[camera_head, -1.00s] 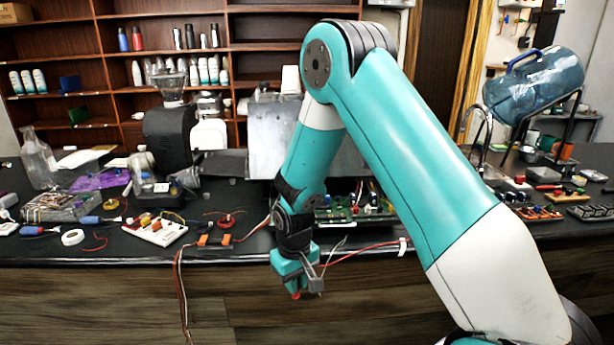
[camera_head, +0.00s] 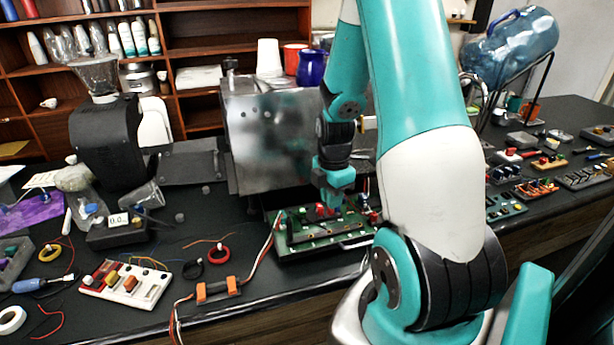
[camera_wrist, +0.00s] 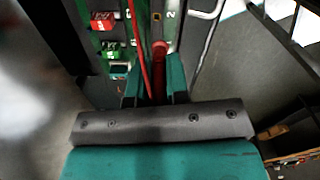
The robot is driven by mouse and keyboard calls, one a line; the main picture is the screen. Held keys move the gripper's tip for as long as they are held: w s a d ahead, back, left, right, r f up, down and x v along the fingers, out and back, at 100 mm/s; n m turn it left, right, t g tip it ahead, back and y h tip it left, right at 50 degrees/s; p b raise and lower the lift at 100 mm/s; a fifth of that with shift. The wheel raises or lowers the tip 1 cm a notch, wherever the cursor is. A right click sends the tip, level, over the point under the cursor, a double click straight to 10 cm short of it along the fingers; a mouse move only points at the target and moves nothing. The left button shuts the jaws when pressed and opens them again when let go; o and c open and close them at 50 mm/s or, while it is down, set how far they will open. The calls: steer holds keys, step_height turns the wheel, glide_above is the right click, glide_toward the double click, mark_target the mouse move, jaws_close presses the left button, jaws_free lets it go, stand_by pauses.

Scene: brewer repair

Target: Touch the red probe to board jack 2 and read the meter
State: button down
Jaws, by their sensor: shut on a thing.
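The green circuit board (camera_head: 296,238) lies in a dark tray near the bench's front edge. My gripper (camera_head: 338,198) points down over it. In the wrist view the gripper (camera_wrist: 158,88) is shut on the red probe (camera_wrist: 159,62), whose red lead runs up beside it. The probe's tip end is beside a printed "2" on the board (camera_wrist: 171,28). The jack there is hidden by the probe, and I cannot tell whether they touch. The meter (camera_head: 118,221), a dark box with a light display, stands at the left; the display seems to read 0.0.
A metal brewer housing (camera_head: 268,140) stands close behind the board. A white breadboard (camera_head: 125,284), an orange connector block (camera_head: 216,290) and loose wires lie to the left. Several small boards (camera_head: 537,188) lie to the right.

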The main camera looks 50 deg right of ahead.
mark_target(331, 213)
steer(key=shift+w+d+n, duration=0.2)
steer(key=shift+n, duration=0.1)
step_height(331, 213, down, 6)
steer(key=b, duration=0.5)
steer(key=shift+r, duration=0.2)
steer(key=shift+r, duration=0.1)
steer(key=shift+f+b, duration=0.3)
steer(key=shift+f, duration=0.5)
stand_by(1.7)
stand_by(1.6)
steer(key=c, duration=1)
jaws_free()
steer(key=shift+c, duration=0.2)
step_height(331, 213, up, 17)
steer(key=shift+r+b, duration=0.2)
steer(key=shift+b, duration=0.45)
